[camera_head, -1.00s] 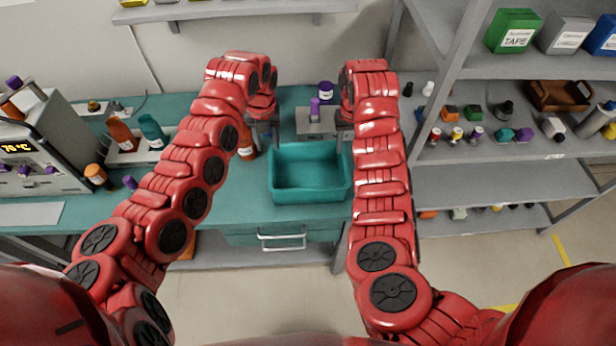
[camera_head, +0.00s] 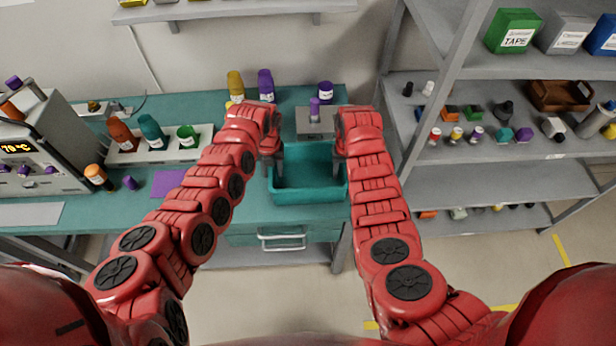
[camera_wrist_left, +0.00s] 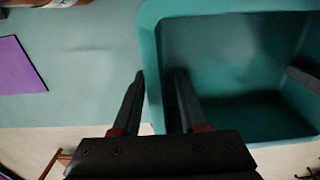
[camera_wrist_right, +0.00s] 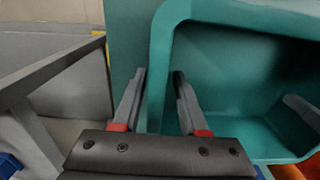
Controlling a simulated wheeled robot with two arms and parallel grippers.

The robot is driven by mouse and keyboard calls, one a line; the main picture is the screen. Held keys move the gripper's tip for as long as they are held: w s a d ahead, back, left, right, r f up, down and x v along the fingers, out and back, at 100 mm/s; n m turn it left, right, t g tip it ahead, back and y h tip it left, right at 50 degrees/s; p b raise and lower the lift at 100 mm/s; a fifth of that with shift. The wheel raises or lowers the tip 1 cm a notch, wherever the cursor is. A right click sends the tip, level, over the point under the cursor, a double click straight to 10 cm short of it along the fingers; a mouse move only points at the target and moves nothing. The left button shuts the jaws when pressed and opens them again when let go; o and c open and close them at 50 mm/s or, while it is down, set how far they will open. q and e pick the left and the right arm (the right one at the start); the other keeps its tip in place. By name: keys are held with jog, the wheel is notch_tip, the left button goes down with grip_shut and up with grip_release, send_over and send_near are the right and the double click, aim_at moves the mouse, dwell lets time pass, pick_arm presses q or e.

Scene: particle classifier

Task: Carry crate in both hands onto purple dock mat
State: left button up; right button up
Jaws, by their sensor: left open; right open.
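The teal crate (camera_head: 308,196) stands on the teal bench and looks empty. My left gripper (camera_head: 268,170) is at its left wall, open. In the left wrist view the left fingers (camera_wrist_left: 158,85) stand on either side of the crate's wall (camera_wrist_left: 152,60). My right gripper (camera_head: 343,152) is at the right wall, open. In the right wrist view the right fingers (camera_wrist_right: 160,85) straddle that wall (camera_wrist_right: 158,70). The purple mat (camera_head: 168,183) lies flat on the bench left of the crate, partly behind my left arm; it also shows in the left wrist view (camera_wrist_left: 18,68).
A rack with bottles (camera_head: 155,152) stands behind the mat. An orange bottle (camera_head: 97,176) and a small purple one (camera_head: 130,183) are left of the mat. A grey device (camera_head: 316,122) stands behind the crate. Shelves (camera_head: 480,185) are on the right.

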pick_arm(q)
jog(key=shift+f, duration=0.4)
pick_arm(e)
jog(key=shift+f, duration=0.35)
pick_arm(q)
grip_shut()
pick_arm(e)
grip_shut()
dwell(0.7)
